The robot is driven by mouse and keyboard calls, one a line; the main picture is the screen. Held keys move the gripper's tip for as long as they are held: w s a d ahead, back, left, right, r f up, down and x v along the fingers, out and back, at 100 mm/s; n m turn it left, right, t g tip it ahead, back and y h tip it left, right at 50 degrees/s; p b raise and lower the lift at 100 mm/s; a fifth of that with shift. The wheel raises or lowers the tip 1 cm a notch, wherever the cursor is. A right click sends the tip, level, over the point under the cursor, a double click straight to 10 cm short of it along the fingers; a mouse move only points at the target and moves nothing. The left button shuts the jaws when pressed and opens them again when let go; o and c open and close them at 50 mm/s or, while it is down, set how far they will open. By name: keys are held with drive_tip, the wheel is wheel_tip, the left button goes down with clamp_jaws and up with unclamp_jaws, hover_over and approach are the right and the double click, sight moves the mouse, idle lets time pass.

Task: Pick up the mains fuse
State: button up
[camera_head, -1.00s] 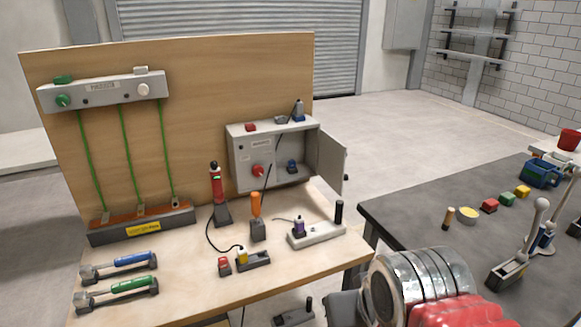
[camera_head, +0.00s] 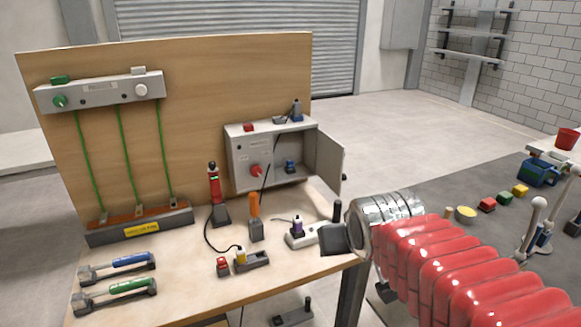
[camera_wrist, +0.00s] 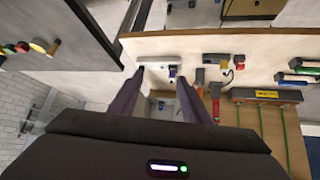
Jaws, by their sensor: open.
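None of the parts is labelled clearly enough for me to be sure which is the mains fuse. A small purple-and-white piece (camera_head: 298,227) stands upright in a pale holder (camera_head: 302,240) at the bench's right side. In the wrist view the purple piece (camera_wrist: 172,72) lies between my finger lines, beyond the tips. My gripper (camera_wrist: 161,75) is open and empty. In the head view my gripper (camera_head: 338,238) partly covers the holder's right end.
An orange-handled tool (camera_head: 254,206), a red tester (camera_head: 214,185) and a yellow plug (camera_head: 241,255) stand left of the holder. The cabinet door (camera_head: 330,162) hangs open on the right. Blue (camera_head: 130,260) and green (camera_head: 125,286) handled tools lie front left. A dark table (camera_head: 490,183) is at right.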

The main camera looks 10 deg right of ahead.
drive_tip(key=w+d+n+t, duration=0.1)
drive_tip(key=w+d+t, duration=0.15)
drive_tip(key=w, duration=1.05)
drive_tip(key=w+d+t, duration=0.1)
drive_tip(key=w+t, duration=0.2)
drive_tip(key=w, duration=1.1)
drive_tip(key=w+a+f+n+t+y, duration=0.2)
drive_tip(key=w+f+y, duration=0.3)
drive_tip(key=w+f, duration=0.6)
drive_tip(key=w+t, duration=0.1)
drive_tip(key=w, duration=0.2)
drive_tip(key=shift+w+t+y, duration=0.25)
drive_tip(key=shift+t+y, duration=0.05)
drive_tip(key=shift+t, duration=0.05)
approach(291, 163)
drive_tip(key=shift+x, duration=2.15)
drive_tip(key=shift+w+a, duration=0.1)
